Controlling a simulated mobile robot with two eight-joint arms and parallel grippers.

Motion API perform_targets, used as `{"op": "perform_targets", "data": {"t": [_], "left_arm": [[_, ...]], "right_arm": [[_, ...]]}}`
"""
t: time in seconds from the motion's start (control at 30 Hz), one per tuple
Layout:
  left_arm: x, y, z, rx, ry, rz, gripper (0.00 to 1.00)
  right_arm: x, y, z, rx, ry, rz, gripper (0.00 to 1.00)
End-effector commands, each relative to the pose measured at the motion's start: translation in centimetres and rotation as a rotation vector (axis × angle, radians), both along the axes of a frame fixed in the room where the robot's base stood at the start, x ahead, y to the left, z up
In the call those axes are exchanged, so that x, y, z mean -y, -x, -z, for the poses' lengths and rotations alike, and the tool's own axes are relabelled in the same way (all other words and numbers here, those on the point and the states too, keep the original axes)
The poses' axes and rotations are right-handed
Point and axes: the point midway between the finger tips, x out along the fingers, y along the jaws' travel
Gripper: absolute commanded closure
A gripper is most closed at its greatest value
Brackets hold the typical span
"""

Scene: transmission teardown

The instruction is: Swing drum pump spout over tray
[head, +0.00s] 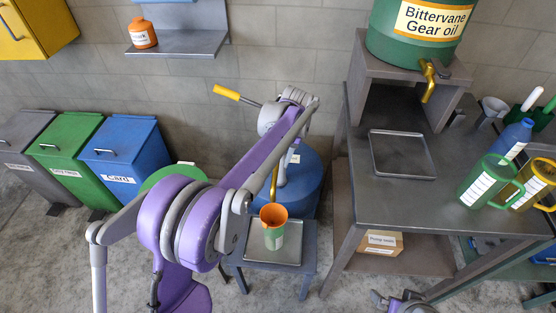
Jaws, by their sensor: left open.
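The blue drum (308,190) stands behind the small stool, partly hidden by my left arm. The pump's yellow-gripped lever (227,92) sticks out to the upper left. Its brass spout (274,187) hangs down in front of the drum, its lower end close to an orange funnel (273,214). The funnel sits in a green container on the grey tray (288,252). My left gripper (278,150) is open at the pump, beside the upper spout; my arm hides much of it, and I cannot tell whether it touches. A grey and purple part of mine, perhaps the right gripper, shows at the bottom edge.
The steel bench (465,215) at right holds an empty tray (402,155), green and yellow jugs and a blue bottle. A green gear oil barrel (395,40) with a brass tap stands on a raised stand. Several lidded bins line the left wall.

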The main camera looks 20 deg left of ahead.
Motion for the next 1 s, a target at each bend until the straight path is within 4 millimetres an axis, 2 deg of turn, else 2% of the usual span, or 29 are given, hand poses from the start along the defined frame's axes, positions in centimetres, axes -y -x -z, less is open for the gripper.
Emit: {"op": "perform_targets", "data": {"t": [0.3,0.5,0.67,1.0], "left_arm": [[1.2,-0.3,-6.0,0.0,0.0,0.001,0.48],[1.7,-0.4,-9.0,0.0,0.0,0.0,0.48],[1.9,-0.5,-9.9,0.0,0.0,0.0,0.48],[1.9,-0.5,-9.9,0.0,0.0,0.0,0.48]], "right_arm": [[0.0,-0.1,-0.5,0.002,0.0,0.0,0.0],[0.0,-0.2,-0.8,0.003,0.0,0.0,0.0],[0.0,-0.2,-0.9,0.004,0.0,0.0,0.0],[0.0,-0.2,-0.9,0.004,0.0,0.0,0.0]]}}
